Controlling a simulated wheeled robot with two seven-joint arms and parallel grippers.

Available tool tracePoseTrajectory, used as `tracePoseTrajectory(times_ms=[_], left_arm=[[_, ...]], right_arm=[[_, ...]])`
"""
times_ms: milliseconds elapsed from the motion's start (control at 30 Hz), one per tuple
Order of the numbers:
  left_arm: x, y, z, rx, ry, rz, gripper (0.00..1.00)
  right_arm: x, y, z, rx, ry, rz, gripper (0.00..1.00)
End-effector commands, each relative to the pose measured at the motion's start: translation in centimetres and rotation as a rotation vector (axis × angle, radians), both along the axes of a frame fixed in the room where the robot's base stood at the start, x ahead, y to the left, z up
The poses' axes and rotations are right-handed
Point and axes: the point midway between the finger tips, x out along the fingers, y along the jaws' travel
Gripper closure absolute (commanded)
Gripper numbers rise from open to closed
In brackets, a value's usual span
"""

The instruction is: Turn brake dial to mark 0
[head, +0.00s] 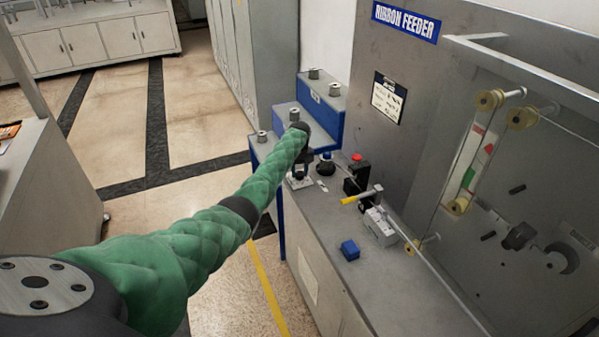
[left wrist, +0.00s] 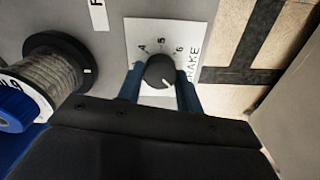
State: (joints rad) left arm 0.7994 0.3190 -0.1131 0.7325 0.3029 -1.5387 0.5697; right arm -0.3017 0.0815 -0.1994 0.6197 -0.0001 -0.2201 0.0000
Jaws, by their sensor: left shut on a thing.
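The brake dial (left wrist: 160,71) is a round dark knob on a white plate (left wrist: 136,30) lettered BRAKE, with the numbers 4, 5 and 6 showing. A short pale line on the knob points to the lower right in the left wrist view, away from those numbers; the plate's lower part is hidden. My left gripper (left wrist: 159,82) is shut on the dial, one blue-grey finger on each side. In the head view my left gripper (head: 302,165) is over the plate (head: 299,181) at the bench's far end, and the knob is hard to make out. My right gripper is out of view.
A spool (left wrist: 55,72) stands close beside the plate. A blue stepped stand (head: 322,112) rises behind.

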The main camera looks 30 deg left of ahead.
Motion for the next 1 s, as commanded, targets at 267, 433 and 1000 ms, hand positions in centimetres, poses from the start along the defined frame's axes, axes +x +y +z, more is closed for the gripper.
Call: tracePoseTrajectory(times_ms=[267, 433, 1000], left_arm=[[0.3, 0.1, 0.5, 0.001, -0.007, 0.000, 0.43], [0.1, 0.0, 0.3, 0.001, -0.004, -0.001, 0.43], [0.2, 0.0, 5.6, 0.000, -0.006, -0.002, 0.43]], right_arm=[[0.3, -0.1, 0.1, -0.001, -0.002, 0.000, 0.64], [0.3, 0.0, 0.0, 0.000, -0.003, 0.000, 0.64], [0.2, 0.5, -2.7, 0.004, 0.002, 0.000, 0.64]])
